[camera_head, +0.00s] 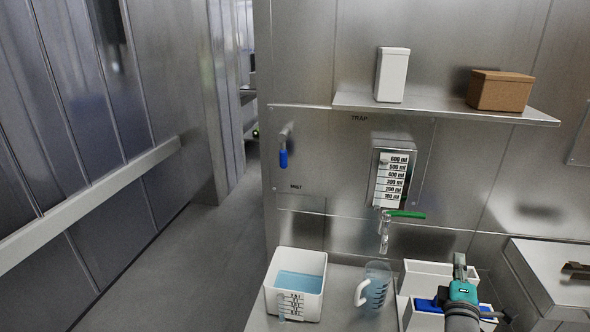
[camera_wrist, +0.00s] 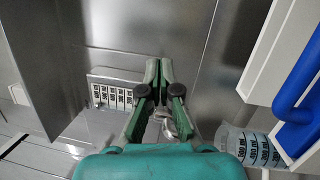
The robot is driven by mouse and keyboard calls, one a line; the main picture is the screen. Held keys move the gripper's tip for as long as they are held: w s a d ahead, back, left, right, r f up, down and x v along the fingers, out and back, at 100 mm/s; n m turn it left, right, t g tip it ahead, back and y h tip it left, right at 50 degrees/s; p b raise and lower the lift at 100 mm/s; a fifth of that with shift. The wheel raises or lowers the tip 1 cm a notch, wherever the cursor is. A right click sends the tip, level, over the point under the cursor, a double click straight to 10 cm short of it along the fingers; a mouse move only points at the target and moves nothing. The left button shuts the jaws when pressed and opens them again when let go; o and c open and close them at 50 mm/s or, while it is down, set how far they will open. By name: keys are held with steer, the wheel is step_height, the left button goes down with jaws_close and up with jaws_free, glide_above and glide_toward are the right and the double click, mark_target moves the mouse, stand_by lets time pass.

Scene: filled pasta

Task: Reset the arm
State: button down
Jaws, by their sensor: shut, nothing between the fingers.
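My gripper (camera_head: 459,258) is at the lower right of the head view, its teal body below and its fingers pointing up and away toward the steel wall. In the wrist view, the fingertips (camera_wrist: 158,64) meet with nothing between them, so it is shut and empty. My arm hides part of the white bins and the blue item behind it.
A clear measuring jug (camera_head: 375,284) stands under the green-handled tap (camera_head: 405,214). A white container (camera_head: 311,300) of bluish liquid is left of it. White bins (camera_head: 423,269) and a blue item (camera_head: 427,305) flank my arm. A shelf (camera_head: 440,107) is above; the left aisle is clear.

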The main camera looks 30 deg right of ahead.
steer(key=s+a+f+m+t+y, duration=0.1)
steer(key=s+a+f+y, duration=0.2)
steer(key=a, duration=0.5)
steer(key=s+a+f+m+t+y, duration=0.1)
steer(key=s+a+f+y, duration=0.1)
steer(key=a+f, duration=0.55)
steer(key=s+a+f+m+t+y, duration=0.1)
steer(key=s+a+f+y, duration=0.15)
steer(key=a, duration=0.75)
steer(key=s+a+m+y, duration=0.3)
steer(key=s+a, duration=0.4)
steer(key=s, duration=0.3)
steer(key=s+a+m+y, duration=0.3)
steer(key=s+a+y, duration=0.1)
steer(key=s+a, duration=0.3)
steer(key=s, duration=0.2)
steer(key=shift+s+r+m+g, duration=0.15)
steer(key=shift+s+m+g, duration=0.15)
steer(key=shift+s+g, duration=0.1)
steer(key=shift+a+y, duration=0.1)
steer(key=shift+y, duration=0.15)
